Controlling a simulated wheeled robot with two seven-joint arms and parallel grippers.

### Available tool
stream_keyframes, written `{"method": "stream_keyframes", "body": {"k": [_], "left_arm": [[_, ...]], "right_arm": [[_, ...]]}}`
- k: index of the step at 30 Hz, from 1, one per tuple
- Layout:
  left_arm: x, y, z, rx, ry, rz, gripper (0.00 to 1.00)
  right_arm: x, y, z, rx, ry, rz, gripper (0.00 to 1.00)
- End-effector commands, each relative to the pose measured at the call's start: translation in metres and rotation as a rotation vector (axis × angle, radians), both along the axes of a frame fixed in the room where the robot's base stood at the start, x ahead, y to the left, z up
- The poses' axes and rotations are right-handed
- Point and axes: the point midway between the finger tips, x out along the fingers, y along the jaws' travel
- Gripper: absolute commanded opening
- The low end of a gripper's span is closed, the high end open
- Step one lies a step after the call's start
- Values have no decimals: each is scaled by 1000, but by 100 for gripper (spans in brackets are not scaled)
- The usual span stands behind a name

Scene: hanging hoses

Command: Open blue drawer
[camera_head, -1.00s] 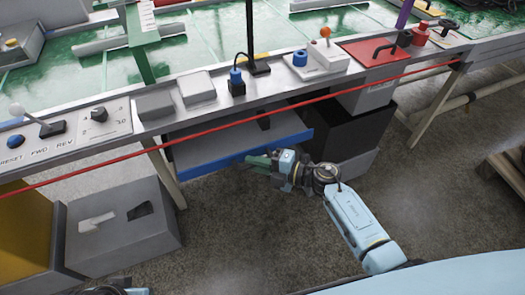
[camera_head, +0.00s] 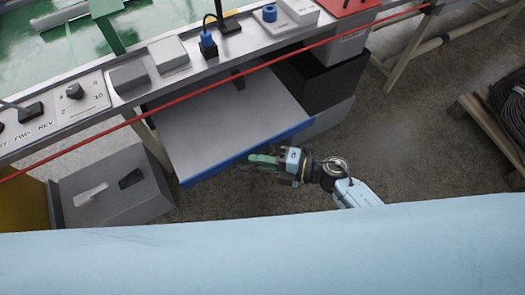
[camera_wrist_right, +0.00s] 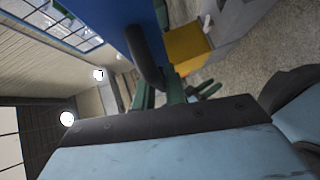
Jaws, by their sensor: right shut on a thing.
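The blue drawer (camera_head: 212,171) stands well out from under the bench, with its grey inside surface showing in the head view. Its blue front (camera_wrist_right: 118,12) and a black curved handle (camera_wrist_right: 146,55) show in the right wrist view. My right gripper (camera_head: 256,160) is at the drawer front, its green fingers shut on the handle. The fingers also show by the handle's lower end in the wrist view. Their exact contact is partly hidden.
The bench edge (camera_head: 185,78) carries switches and boxes, with a red cord (camera_head: 120,124) along its front. A pallet with coiled hose (camera_head: 510,105) is at far right.

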Motion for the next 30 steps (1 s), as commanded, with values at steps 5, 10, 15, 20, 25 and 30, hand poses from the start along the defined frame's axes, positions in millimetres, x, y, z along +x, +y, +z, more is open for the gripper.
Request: {"method": "stream_keyframes", "body": {"k": [5,10,15,20,25,30], "left_arm": [[0,1,-1,1,0,0,36],[0,1,-1,1,0,0,36],[0,0,-1,1,-1,-1,36],[0,0,-1,1,-1,-1,36],[0,0,0,0,-2,-1,36],[-4,5,-6,6,6,1,36]], "right_arm": [[-2,0,-1,-1,0,4,0],[-2,-1,-1,-2,0,2,0],[-2,-1,-1,-2,0,2,32],[-2,0,0,-1,0,2,34],[-2,-2,0,-1,0,1,34],[-9,-21,3,-4,1,2,34]]}}
